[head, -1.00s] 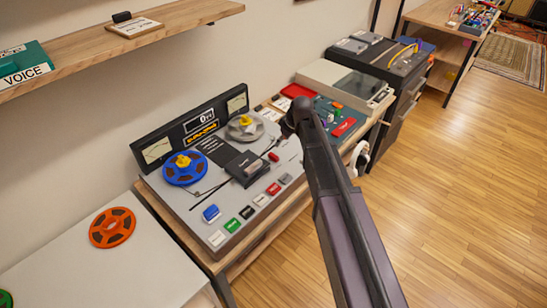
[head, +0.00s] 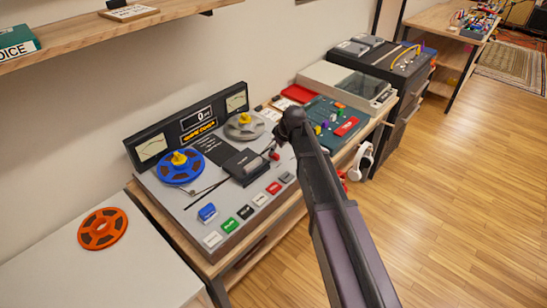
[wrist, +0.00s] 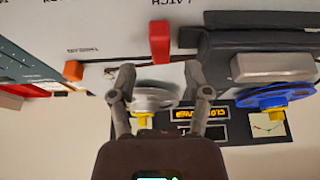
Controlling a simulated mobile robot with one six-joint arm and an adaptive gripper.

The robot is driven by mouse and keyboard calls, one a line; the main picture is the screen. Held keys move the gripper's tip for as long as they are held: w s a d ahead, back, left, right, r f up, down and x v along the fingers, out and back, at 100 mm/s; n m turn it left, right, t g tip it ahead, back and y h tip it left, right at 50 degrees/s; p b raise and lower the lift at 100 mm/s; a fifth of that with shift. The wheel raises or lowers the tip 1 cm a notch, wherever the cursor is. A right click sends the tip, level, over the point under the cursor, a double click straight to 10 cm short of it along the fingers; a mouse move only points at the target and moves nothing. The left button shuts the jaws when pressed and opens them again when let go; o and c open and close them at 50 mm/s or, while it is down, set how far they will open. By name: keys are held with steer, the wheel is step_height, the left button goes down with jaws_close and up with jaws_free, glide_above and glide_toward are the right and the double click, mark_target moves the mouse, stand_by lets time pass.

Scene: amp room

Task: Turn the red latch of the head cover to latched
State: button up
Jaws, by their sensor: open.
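The red latch (head: 274,155) is a small red block at the right of the black head cover (head: 243,166) on the grey tape deck. In the wrist view the red latch (wrist: 160,42) stands beside the dark head cover (wrist: 215,42), below an upside-down "LATCH" label. My gripper (head: 292,122) is above the right part of the deck, near the latch. In the wrist view my gripper (wrist: 158,84) has its fingers spread apart with nothing held. The latch shows beyond the fingertips, apart from them. The head view does not show the fingers clearly.
The blue reel (head: 181,167) and grey reel (head: 244,127) sit on the deck before the upright meter panel (head: 155,146). Coloured buttons (head: 245,212) line the front. A green panel (head: 325,117) stands to the right. Clear floor (head: 440,190) lies at the right.

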mark_target(274, 156)
steer(key=shift+b+x, duration=1.25)
steer(key=shift+x, duration=0.45)
steer(key=shift+c, duration=0.2)
